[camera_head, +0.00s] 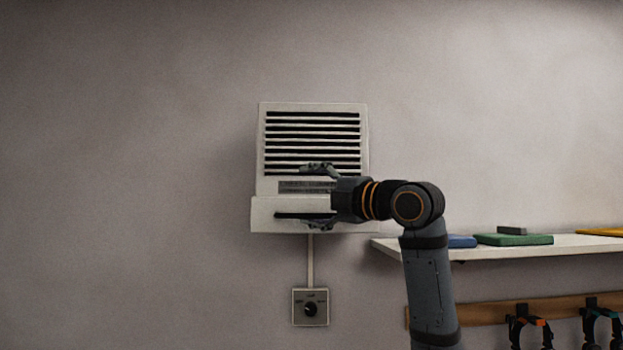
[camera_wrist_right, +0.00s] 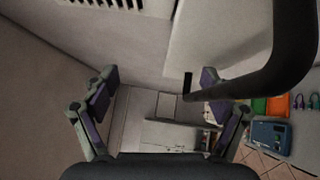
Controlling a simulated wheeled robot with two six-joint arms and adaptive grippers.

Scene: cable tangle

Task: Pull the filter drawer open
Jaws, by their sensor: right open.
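The filter unit (camera_head: 262,150) is a pale slatted box on the wall. My right gripper (camera_head: 316,198) comes from the right in front of the unit, fingers spread above and below, the lower one near the handle. In the right wrist view, the gripper (camera_wrist_right: 155,98) is open. The dark curved handle (camera_wrist_right: 255,88) passes across the right-hand finger, beside the pale drawer front (camera_wrist_right: 215,35). Contact cannot be told. My left gripper is out of view.
A switch box (camera_head: 310,307) hangs below the unit on a conduit (camera_head: 310,262). A shelf (camera_head: 500,250) at right holds a green book (camera_head: 515,239) and other items. Below it is a wooden rail (camera_head: 480,315) with hanging gear. The wall at left is clear.

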